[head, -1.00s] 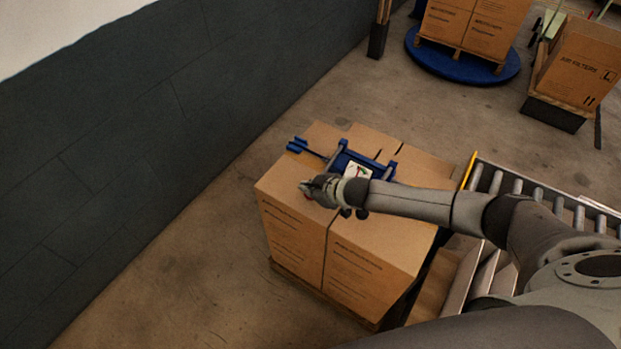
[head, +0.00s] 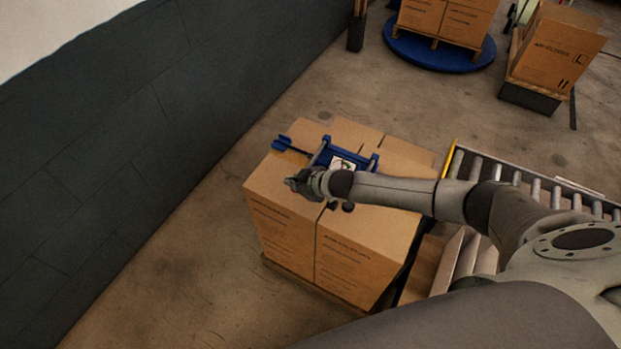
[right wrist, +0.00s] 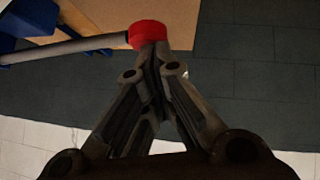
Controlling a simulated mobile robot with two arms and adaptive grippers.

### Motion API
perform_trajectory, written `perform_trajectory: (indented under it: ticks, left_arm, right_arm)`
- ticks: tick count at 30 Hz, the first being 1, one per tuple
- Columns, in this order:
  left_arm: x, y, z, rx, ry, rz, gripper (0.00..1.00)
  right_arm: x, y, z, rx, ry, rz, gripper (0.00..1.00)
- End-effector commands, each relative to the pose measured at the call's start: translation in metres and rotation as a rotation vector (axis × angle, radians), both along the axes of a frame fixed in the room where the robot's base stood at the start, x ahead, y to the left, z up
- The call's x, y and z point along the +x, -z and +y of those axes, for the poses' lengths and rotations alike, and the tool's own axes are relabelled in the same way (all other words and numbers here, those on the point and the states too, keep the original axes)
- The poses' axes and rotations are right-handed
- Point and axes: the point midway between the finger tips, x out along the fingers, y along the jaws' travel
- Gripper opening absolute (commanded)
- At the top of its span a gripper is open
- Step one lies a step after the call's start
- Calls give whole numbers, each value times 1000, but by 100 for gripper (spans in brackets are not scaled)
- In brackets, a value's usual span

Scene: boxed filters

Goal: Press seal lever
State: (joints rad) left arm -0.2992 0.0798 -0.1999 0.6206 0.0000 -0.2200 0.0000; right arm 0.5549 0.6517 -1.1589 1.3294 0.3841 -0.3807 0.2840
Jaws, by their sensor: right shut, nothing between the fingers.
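A blue tool (head: 325,153) with a white panel (head: 343,164) lies on top of the stacked cartons in the head view. In the right wrist view, a grey lever rod (right wrist: 70,47) runs in from the left and ends in a red knob (right wrist: 147,33). My right gripper (head: 292,182) is shut and empty above the carton top, near the tool. In the wrist view its fingertips (right wrist: 152,50) are at the red knob, touching it or just in front of it. The knob cannot be made out in the head view. My left gripper is not in view.
The cartons (head: 345,262) stand on a pallet beside a dark wall (head: 110,140). A roller conveyor (head: 515,178) is at the right. Behind are a blue turntable (head: 440,58) with cartons and a tilted carton (head: 558,55). The floor between is clear.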

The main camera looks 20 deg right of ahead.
Motion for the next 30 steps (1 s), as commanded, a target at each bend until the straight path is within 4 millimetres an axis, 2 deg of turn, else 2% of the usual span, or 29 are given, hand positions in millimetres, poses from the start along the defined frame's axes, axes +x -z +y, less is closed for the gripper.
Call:
perform_trajectory:
  ticks: [1,3,21,30]
  left_arm:
    - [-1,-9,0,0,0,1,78]
    - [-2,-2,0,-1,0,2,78]
    - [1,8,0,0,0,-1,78]
    - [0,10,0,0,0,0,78]
  right_arm:
    - [-2,-9,0,0,-1,1,0]
    - [-8,-11,-2,3,-2,-1,0]
    - [-57,-63,-22,3,-3,-7,0]
    - [-67,-74,-26,3,-3,-7,0]
